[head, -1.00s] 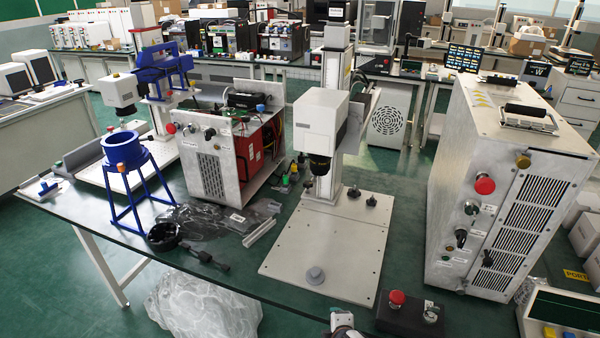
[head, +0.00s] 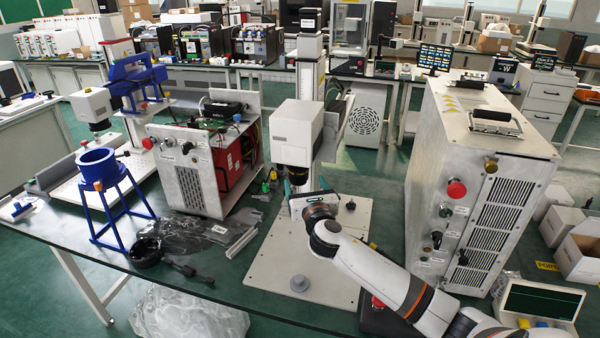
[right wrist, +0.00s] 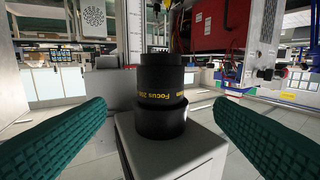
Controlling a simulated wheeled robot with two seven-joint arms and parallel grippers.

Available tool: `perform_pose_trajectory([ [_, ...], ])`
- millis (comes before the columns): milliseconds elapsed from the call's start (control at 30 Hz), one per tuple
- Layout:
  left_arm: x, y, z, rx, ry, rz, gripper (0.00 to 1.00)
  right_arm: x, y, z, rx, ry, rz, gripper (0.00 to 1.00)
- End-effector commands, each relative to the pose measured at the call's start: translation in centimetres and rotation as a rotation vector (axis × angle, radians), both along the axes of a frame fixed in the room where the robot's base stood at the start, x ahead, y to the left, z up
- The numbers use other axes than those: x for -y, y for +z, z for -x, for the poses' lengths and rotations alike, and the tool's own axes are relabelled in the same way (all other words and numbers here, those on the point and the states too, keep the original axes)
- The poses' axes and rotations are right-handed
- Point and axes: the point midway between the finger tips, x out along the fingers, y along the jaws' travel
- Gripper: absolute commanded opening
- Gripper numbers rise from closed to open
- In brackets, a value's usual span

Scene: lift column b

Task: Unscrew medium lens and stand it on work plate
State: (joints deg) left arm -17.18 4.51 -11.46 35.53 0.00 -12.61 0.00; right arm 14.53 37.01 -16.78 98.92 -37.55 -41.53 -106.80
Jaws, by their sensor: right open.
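The medium lens (head: 296,174) is a black cylinder hanging under the white head of the lift column (head: 297,128). In the right wrist view, which is upside down, the lens (right wrist: 161,92) shows yellow "Focus" lettering and joins the white head at the bottom. My right gripper (head: 304,187) is at the lens's height. Its green fingers (right wrist: 160,106) are open, one on each side of the lens with clear gaps. The work plate (head: 275,268) is a pale flat plate below, with a grey knob (head: 299,283) near its front edge. My left gripper is out of view.
A large metal cabinet (head: 480,190) stands to the right of the plate. A blue stand (head: 100,185), a black ring (head: 146,252) and an opened red-sided unit (head: 190,170) are to the left. The plate's front left is clear.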

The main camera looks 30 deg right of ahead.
Motion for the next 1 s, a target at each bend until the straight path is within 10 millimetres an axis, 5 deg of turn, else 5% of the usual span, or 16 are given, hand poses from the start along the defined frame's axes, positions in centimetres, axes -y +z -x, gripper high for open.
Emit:
perform_pose_trajectory([
  [433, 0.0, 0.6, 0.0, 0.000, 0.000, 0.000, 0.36, 2.6, 0.0, -6.7, 0.001, -0.002, -0.004, 0.77],
  [933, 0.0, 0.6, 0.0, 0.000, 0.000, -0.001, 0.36, 3.0, -0.1, -7.9, 0.000, 0.001, -0.004, 0.77],
  [1000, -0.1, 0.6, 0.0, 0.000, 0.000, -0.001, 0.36, 3.0, -0.1, -7.9, 0.000, 0.000, -0.004, 0.66],
])
